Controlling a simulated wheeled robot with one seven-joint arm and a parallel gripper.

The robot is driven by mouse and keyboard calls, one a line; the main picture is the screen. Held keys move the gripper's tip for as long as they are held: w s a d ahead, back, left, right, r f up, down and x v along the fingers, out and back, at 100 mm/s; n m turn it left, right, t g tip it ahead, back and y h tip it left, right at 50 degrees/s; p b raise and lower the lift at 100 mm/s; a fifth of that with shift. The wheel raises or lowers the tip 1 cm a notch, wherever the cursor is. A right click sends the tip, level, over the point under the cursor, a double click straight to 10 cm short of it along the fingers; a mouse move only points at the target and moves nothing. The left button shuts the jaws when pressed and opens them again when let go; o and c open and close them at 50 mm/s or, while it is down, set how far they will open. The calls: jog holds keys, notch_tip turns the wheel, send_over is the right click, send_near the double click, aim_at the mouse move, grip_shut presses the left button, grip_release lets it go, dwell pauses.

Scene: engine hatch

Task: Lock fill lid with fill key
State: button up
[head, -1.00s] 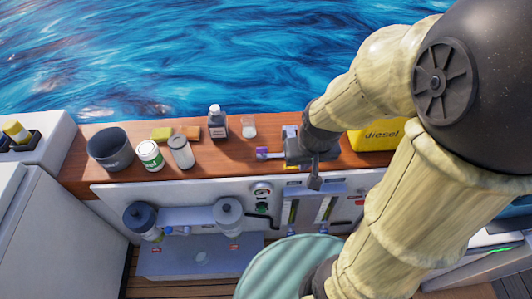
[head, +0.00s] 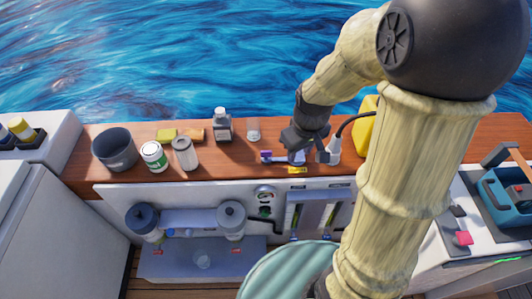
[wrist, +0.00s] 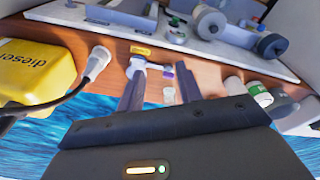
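A small pale grey-lilac fitting, apparently the fill lid (head: 297,158), sits on the wooden ledge behind a yellow label. It also shows in the wrist view (wrist: 138,63), just beyond the fingertips. A purple-ended piece, apparently the fill key (head: 266,157), is at its left side; in the wrist view the purple part (wrist: 168,72) is right of the fitting. I cannot tell how the two are joined. My gripper (head: 304,143) is low over the ledge by the fitting. In the wrist view its two fingers (wrist: 158,84) are apart with nothing clearly held between them.
A white nozzle (head: 331,151) on a black hose stands close right of my gripper, by the yellow diesel can (head: 366,122).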

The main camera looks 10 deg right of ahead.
aim_at(266, 152)
jog(key=w+f+n+y+b, duration=0.1)
jog(key=w+f+n+y, duration=0.1)
jog(key=w+n, duration=0.4)
jog(key=w+f+n+g+y+b, duration=0.1)
jog(key=w+f+n, duration=0.4)
jog(key=w, duration=0.7)
jog(key=shift+n+y+b, duration=0.4)
jog(key=shift+n+y, duration=0.3)
jog(key=shift+n, duration=0.1)
jog(key=shift+f, duration=0.1)
jog(key=x, duration=0.5)
jog(key=p+x, duration=0.1)
jog(key=x, duration=1.1)
jog(key=shift+s+f, duration=0.2)
jog(key=shift+s, duration=0.2)
jog(key=shift+c, duration=0.3)
grip_shut()
